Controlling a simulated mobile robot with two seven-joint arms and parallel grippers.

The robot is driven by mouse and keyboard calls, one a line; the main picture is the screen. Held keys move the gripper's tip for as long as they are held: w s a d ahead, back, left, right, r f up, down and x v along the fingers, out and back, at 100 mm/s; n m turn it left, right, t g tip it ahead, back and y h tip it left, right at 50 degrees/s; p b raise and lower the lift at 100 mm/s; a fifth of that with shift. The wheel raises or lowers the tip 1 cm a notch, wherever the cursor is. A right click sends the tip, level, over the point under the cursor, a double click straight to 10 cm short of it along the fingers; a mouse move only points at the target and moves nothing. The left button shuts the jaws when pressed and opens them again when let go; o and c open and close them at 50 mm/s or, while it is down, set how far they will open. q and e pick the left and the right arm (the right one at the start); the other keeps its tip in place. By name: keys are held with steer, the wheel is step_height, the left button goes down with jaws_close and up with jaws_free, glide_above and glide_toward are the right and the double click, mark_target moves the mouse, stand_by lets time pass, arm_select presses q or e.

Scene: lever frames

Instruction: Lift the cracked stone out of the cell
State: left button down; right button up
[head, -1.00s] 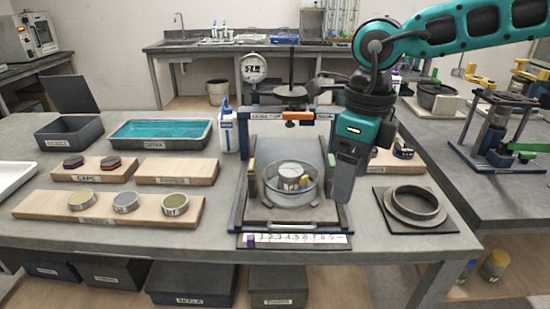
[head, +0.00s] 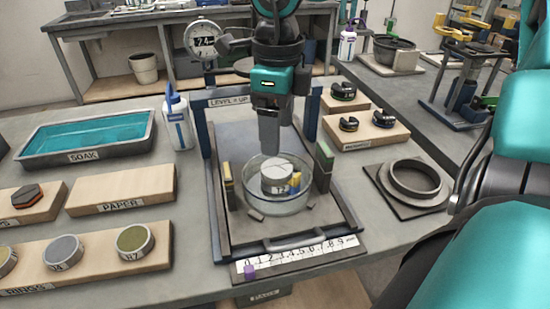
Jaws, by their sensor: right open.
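The cracked stone (head: 276,174) looks like a pale round block with a dark line across its top and a label on its side. It sits inside the clear round cell (head: 278,207), with a small yellow piece beside it. The cell stands in a dark frame on the table. My right gripper (head: 268,150) points down from above, over the cell's back part. It is open, seen edge-on, with nothing visible between its fingers. Whether its tips are level with the cell's rim is hard to tell. My left gripper is not in view.
Dark posts and a "LEVEL = UP" bar (head: 228,101) stand behind the cell. A dial gauge (head: 204,39) is at upper left. A ring on a plate (head: 413,180) lies to the right. Wooden boards, a blue soak tray (head: 90,135) and a bottle (head: 179,122) are left.

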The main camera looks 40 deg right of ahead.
mark_target(277, 168)
step_height(277, 168, down, 2)
steer(key=shift+f+b, duration=0.1)
steer(key=shift+b, duration=0.4)
step_height(277, 168, down, 4)
steer(key=b, duration=0.3)
steer(key=shift+w, duration=0.1)
steer(key=shift+f+b, duration=0.4)
steer(key=shift+b, duration=0.35)
steer(key=shift+f+b, duration=0.3)
steer(key=shift+b, duration=0.1)
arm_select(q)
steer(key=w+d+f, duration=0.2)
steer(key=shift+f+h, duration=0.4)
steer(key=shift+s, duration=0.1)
arm_select(e)
steer(key=shift+c, duration=0.3)
steer(key=shift+c, duration=0.7)
steer(key=c, duration=0.5)
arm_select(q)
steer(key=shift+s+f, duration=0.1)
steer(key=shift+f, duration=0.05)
arm_select(e)
steer(key=shift+c, duration=0.2)
